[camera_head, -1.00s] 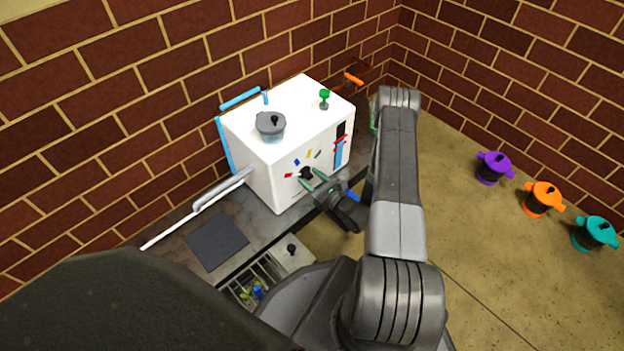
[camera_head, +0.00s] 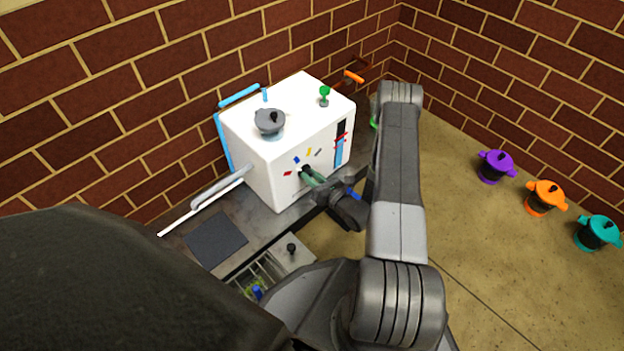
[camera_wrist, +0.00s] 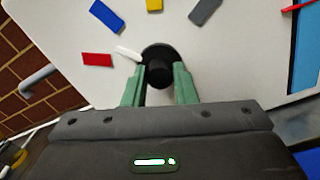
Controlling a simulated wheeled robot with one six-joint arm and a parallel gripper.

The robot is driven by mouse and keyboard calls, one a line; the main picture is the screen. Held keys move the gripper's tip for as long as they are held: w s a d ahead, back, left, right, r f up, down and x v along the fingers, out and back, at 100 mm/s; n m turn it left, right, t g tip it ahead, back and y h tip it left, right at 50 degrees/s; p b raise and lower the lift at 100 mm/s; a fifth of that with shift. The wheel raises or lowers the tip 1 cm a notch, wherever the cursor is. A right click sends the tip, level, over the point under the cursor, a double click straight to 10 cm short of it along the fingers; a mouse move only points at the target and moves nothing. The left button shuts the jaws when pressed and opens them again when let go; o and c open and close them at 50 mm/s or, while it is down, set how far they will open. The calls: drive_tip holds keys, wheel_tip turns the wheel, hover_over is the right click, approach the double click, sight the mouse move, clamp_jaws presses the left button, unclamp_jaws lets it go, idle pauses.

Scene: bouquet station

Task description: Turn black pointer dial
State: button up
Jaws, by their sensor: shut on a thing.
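The black pointer dial (camera_wrist: 159,53) is on the front face of the white box (camera_head: 262,168). It has a round black base, a black knob and a white pointer (camera_wrist: 128,53) that points left, towards the red mark (camera_wrist: 97,59). Blue (camera_wrist: 107,16), yellow (camera_wrist: 154,4) and grey (camera_wrist: 204,10) marks also lie in an arc around it. My gripper (camera_wrist: 159,77) is shut on the dial's knob, with one green finger on each side. In the head view my gripper (camera_head: 311,176) reaches the dial from the lower right and partly hides it.
A grey lidded knob (camera_head: 269,122) and a green knob (camera_head: 324,95) stand on the box top. A light blue slider strip (camera_head: 341,153) is at its right. A dark pad (camera_head: 216,240) lies on the counter. Purple (camera_head: 496,165), orange (camera_head: 545,197) and teal (camera_head: 597,232) pots stand on the floor at right.

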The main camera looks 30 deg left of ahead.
drive_tip(key=m+b, duration=0.1)
drive_tip(key=m, duration=0.4)
drive_tip(key=shift+m+b, duration=0.3)
drive_tip(key=m, duration=0.6)
idle(0.4)
drive_tip(key=o, duration=1)
drive_tip(key=shift+d, duration=0.1)
drive_tip(key=p+v, duration=0.3)
drive_tip(key=v, duration=1)
drive_tip(key=shift+d+p, duration=0.25)
drive_tip(key=shift+p, duration=0.1)
drive_tip(key=shift+s, duration=0.1)
